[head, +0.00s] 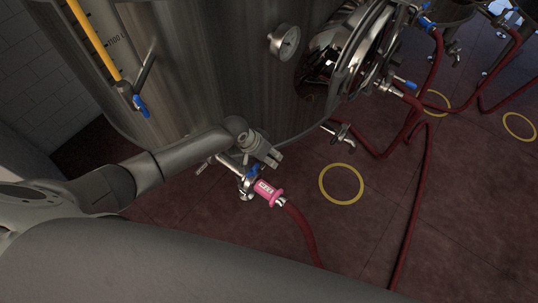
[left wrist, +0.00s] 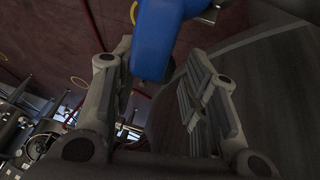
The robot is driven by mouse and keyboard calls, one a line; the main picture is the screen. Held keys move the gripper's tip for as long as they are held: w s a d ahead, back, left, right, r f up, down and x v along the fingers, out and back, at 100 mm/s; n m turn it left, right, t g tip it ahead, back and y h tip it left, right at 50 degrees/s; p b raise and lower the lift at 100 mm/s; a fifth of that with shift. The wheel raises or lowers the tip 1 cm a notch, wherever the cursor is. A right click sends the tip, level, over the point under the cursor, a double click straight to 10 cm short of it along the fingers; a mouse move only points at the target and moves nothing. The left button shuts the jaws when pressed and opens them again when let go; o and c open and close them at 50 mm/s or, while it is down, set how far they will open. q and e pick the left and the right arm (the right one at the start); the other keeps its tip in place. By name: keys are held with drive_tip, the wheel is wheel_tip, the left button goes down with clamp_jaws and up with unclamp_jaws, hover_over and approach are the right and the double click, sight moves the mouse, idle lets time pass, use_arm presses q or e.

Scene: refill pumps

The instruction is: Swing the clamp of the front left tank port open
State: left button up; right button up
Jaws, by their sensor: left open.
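The front left tank port (head: 228,162) sticks out low from the big steel tank (head: 210,70). It has a blue valve handle (head: 253,171), a metal clamp (head: 245,186) and a pink labelled hose fitting (head: 267,192) with a red hose. Whether the clamp is shut is too small to tell. My left gripper (head: 268,156) is just above the port, close to the blue handle. In the left wrist view the open left gripper (left wrist: 158,88) has a large blue part (left wrist: 158,38), apparently the handle, at its fingertips; contact is unclear. My right gripper is not in view.
A sight gauge with a blue valve (head: 140,104) is on the tank's left. Red hoses (head: 415,190) cross the dark red floor. Floor around a yellow ring (head: 341,203) is clear.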

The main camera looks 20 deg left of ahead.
use_arm(q)
drive_tip(key=shift+w+d+f, duration=0.1)
drive_tip(key=shift+f, duration=0.15)
drive_tip(key=shift+c, duration=0.2)
clamp_jaws()
